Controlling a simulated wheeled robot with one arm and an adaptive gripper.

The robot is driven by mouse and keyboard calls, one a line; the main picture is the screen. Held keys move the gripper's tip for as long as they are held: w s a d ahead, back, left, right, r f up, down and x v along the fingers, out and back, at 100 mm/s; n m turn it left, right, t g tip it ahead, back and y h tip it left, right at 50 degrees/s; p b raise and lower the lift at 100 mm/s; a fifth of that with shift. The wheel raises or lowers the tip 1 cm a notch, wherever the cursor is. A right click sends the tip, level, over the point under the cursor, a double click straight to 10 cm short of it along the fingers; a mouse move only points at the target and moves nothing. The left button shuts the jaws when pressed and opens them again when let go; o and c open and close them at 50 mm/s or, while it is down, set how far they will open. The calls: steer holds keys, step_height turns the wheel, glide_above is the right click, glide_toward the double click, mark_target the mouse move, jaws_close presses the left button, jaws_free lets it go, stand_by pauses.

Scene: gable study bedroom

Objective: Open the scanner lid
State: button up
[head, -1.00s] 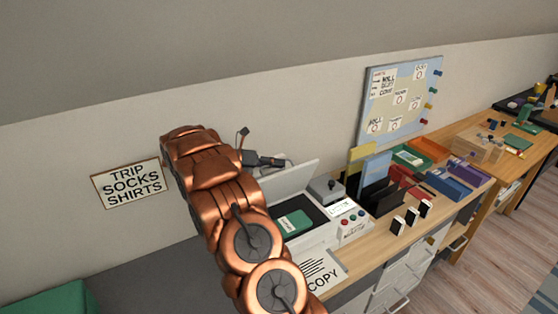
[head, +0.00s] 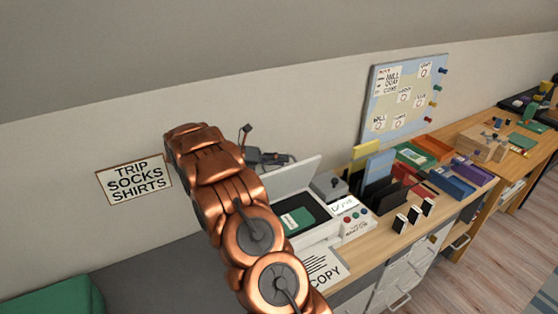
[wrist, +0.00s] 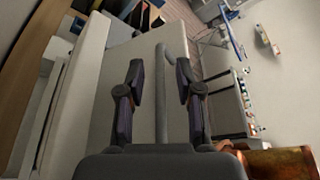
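The scanner (head: 318,233) is a white box on the desk with a dark glass bed. A green booklet (head: 297,221) with a white label lies on the glass. Its pale lid (head: 295,180) stands raised and tilted back at the rear, partly hidden by my arm. My gripper (head: 265,158) is behind the lid's upper left edge, mostly hidden by my arm in the head view. In the wrist view my gripper (wrist: 160,75) has its two dark fingers apart. A grey bar (wrist: 161,110) runs between them in front of a pale panel, with gaps on both sides.
A button panel (head: 351,218) and a grey box with a knob (head: 328,186) stand right of the scanner. A black file rack (head: 384,199) and coloured trays (head: 450,180) are further right. A COPY sheet (head: 320,268) lies in front. The sloped ceiling is above.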

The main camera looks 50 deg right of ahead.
steer(key=v, duration=1.2)
steer(key=shift+r, duration=0.15)
steer(key=s+a+r+m+y, duration=0.1)
steer(key=s, duration=0.1)
steer(key=s+a+r+m+t, duration=0.1)
steer(key=s+a+m, duration=0.1)
steer(key=s, duration=0.1)
steer(key=s+a+r+m+y, duration=0.1)
steer(key=s+a+r, duration=0.1)
steer(key=shift+s+m+t+y, duration=0.25)
steer(key=shift+m+t+y, duration=0.05)
steer(key=s+a+f+m+t+y, duration=0.1)
steer(key=s+a+m+y, duration=0.4)
steer(key=s+a, duration=0.8)
steer(key=s+a+f+m+t+y, duration=0.2)
steer(key=s+a+m+t+y, duration=0.2)
steer(key=s+a+m, duration=0.7)
steer(key=s+a, duration=0.3)
steer(key=s, duration=0.3)
steer(key=shift+f+y, duration=0.2)
steer(key=shift+y, duration=0.2)
steer(key=shift+a, duration=0.2)
